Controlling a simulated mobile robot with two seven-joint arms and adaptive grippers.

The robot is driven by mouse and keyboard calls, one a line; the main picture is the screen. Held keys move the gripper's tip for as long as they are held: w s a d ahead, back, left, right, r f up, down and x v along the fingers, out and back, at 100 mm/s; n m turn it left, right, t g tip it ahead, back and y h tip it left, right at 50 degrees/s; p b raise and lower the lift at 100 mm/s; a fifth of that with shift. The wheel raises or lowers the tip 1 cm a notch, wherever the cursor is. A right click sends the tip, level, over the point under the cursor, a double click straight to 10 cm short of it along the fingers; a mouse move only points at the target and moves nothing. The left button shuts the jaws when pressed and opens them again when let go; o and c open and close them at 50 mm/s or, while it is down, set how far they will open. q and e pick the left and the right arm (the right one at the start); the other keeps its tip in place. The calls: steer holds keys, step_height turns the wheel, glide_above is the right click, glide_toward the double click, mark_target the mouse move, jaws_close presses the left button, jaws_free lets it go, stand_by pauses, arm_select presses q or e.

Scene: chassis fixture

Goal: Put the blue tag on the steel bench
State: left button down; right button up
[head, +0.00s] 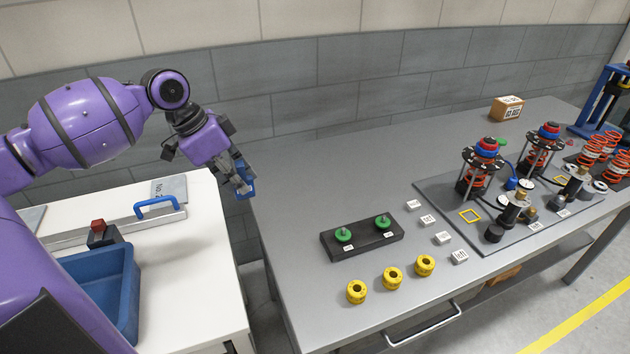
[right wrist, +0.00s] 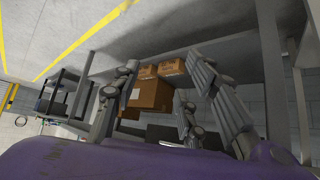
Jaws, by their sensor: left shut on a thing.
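The blue tag (head: 247,191) is between the fingers of my left gripper (head: 243,180), which is shut on it. The fingers hide part of the tag. In the head view it is in the air near the left end of the grey steel bench (head: 300,190), close to the gap between the bench and the white table. My right gripper (right wrist: 163,68) shows only in the right wrist view. Its fingers are spread apart with nothing between them.
The white table (head: 190,250) carries a blue bin (head: 125,290) and a blue handle (head: 157,205). On the bench stand a black block (head: 362,238) with green knobs, yellow rings (head: 392,278), white labelled blocks and a fixture plate (head: 450,205). The bench's back left is clear. Cardboard boxes (right wrist: 152,93) show beyond my right gripper.

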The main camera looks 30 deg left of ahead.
arm_select(q)
steer(key=w+d+f, duration=0.1)
steer(key=w+f, duration=0.2)
steer(key=w, duration=0.1)
steer(key=w+d+f+b, duration=0.1)
steer(key=w+d+f, duration=0.1)
steer(key=w, duration=0.2)
steer(key=w+d+f+b, duration=0.1)
steer(key=w+f, duration=0.2)
steer(key=w, duration=0.1)
steer(key=shift+d+f, duration=0.15)
steer(key=shift+f, duration=0.2)
steer(key=shift+w+d+f, duration=0.1)
steer(key=shift+w+f, duration=0.05)
steer(key=shift+f, duration=0.2)
steer(key=f, duration=0.3)
steer(key=shift+w+d+f, duration=0.1)
steer(key=shift+w+f, duration=0.15)
steer(key=shift+f, duration=0.05)
arm_select(e)
steer(key=shift+s+d+f, duration=0.1)
steer(key=shift+d+f, duration=0.1)
steer(key=shift+f, duration=0.35)
steer(key=shift+s+d+f, duration=0.1)
steer(key=shift+d+f, duration=0.1)
steer(key=shift+f, duration=0.35)
steer(key=shift+w, duration=0.1)
